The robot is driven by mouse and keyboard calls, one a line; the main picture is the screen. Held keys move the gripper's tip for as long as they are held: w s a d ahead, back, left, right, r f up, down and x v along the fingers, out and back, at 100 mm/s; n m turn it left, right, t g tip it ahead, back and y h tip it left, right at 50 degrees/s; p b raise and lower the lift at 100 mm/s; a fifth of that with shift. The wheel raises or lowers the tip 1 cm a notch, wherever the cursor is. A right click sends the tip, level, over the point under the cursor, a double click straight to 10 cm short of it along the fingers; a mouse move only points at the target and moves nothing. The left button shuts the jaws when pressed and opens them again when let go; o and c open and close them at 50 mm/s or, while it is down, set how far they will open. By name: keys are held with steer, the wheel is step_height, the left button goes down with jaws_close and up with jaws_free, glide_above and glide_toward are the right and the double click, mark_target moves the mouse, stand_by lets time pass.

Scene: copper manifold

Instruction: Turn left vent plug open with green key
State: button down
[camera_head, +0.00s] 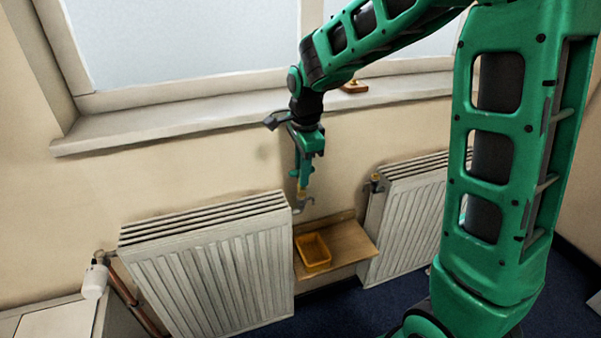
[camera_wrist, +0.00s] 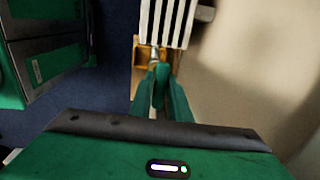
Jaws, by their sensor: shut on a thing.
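The left radiator (camera_head: 225,255) stands under the window. Its vent plug (camera_head: 298,208) is at the upper right end, small and partly hidden by my gripper's tip. My gripper (camera_head: 303,180) points down right above that end, its fingers closed. In the wrist view my gripper (camera_wrist: 160,85) reaches toward the end of the white radiator (camera_wrist: 168,22). The green key is hard to tell apart from the green fingers that hold it. A small brass-coloured piece shows at the fingertips. I cannot tell whether the key is seated on the plug.
A wooden shelf (camera_head: 350,243) with a yellow tray (camera_head: 314,251) sits between the radiators. The right radiator (camera_head: 405,220) has a similar fitting (camera_head: 375,183) at its upper left. A small brown object (camera_head: 353,87) stands on the windowsill (camera_head: 180,122). A white valve (camera_head: 95,281) is at the far left.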

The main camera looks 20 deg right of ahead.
steer(key=shift+f, duration=0.9)
stand_by(0.9)
steer(key=shift+f+n, duration=0.1)
steer(key=shift+n, duration=1)
steer(key=shift+n, duration=1.2)
steer(key=shift+a+f+n+y, duration=0.1)
steer(key=shift+n+y, duration=0.2)
steer(key=shift+n, duration=0.8)
steer(key=shift+s, duration=0.1)
